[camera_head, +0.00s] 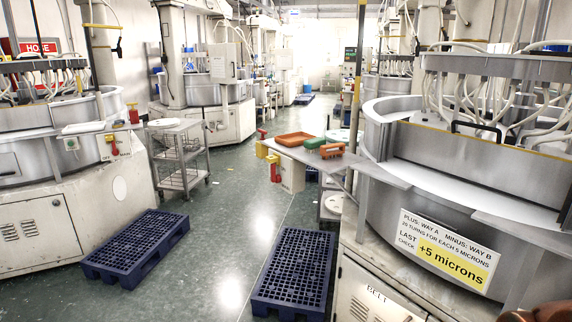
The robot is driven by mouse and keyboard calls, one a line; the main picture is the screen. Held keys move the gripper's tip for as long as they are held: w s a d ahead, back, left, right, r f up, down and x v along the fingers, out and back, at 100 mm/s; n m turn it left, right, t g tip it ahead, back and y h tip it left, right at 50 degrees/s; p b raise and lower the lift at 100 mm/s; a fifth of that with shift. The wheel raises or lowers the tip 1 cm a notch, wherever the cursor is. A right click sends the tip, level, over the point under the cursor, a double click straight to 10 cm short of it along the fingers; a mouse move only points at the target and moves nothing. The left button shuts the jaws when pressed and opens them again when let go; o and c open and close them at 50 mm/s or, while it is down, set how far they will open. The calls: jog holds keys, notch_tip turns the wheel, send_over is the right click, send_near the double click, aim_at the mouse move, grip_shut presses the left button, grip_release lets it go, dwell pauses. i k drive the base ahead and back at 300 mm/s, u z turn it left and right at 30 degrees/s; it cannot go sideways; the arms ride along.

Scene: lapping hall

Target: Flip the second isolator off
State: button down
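Several red handles that look like isolator switches are in view; I cannot tell which is the second. One red handle (275,170) hangs at the front left of the grey shelf on the right, beside a pale box. Another red handle (262,133) with a yellow part is just behind it. On the left machine, a red handle (113,145) sits on the white body with small lettering nearby, too small to read. A further red piece (133,115) stands at the end of that machine's ledge. The handles' on or off positions are unclear.
Blue pallets lie on the floor at left (137,244) and centre (293,272). A metal trolley (180,157) stands behind the left one. The shelf (375,177) holds an orange tray (294,139), a green item (314,143) and an orange-brown item (332,151). Green floor (235,215) is clear between.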

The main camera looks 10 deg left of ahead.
aim_at(275, 178)
jog(key=i, duration=1.8)
jog(key=u, duration=2.35)
